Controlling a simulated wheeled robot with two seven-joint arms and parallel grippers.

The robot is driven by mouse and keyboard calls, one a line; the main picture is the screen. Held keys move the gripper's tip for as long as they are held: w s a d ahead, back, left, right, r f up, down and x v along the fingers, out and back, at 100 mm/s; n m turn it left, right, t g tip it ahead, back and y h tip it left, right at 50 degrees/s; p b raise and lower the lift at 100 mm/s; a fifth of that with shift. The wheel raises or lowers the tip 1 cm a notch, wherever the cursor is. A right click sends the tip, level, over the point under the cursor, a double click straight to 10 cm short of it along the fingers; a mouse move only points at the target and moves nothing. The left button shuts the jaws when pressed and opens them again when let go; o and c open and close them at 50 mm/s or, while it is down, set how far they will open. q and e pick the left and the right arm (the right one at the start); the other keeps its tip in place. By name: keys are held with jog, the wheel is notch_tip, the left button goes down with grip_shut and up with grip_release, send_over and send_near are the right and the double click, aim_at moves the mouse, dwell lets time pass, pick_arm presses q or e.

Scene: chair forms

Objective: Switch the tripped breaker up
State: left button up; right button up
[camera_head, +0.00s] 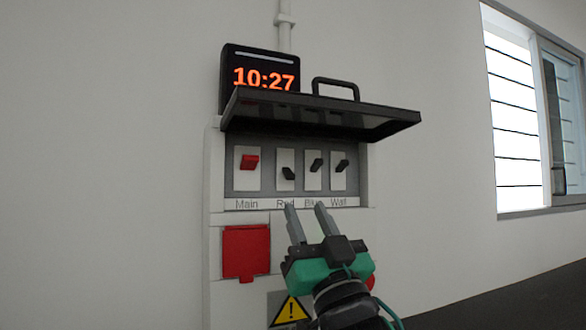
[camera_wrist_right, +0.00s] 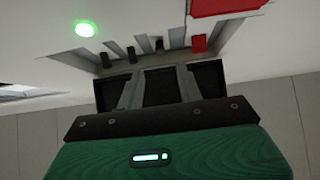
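The breaker box (camera_head: 215,170) is on the wall with its dark lid (camera_head: 320,115) raised. Inside are a red Main switch (camera_head: 249,161) and three black switches labelled Red, Blue and Wall. The Red switch (camera_head: 288,173) sits lower and points down, unlike the Blue switch (camera_head: 316,164) and the Wall switch (camera_head: 342,166). My right gripper (camera_head: 306,207) is open and empty, its fingertips just below the Red and Blue switches, over the label strip. The wrist view shows the fingers apart and the red Main switch (camera_wrist_right: 199,43) beyond them. My left gripper is out of view.
The raised lid overhangs the switches. A clock (camera_head: 262,78) reading 10:27 stands on top of the box. A red socket cover (camera_head: 246,252) and a yellow warning sign (camera_head: 291,311) are below. A window (camera_head: 520,130) is at the right. A green light (camera_wrist_right: 87,29) glows in the wrist view.

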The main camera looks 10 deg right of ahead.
aim_at(291, 178)
jog(key=p+x, duration=0.3)
jog(key=x, duration=0.4)
jog(key=shift+r+p, duration=0.2)
jog(key=shift+p, duration=0.2)
jog(key=shift+w+a+r+p, duration=0.15)
jog(key=shift+w+r+p, duration=0.15)
jog(key=shift+w, duration=0.2)
grip_shut()
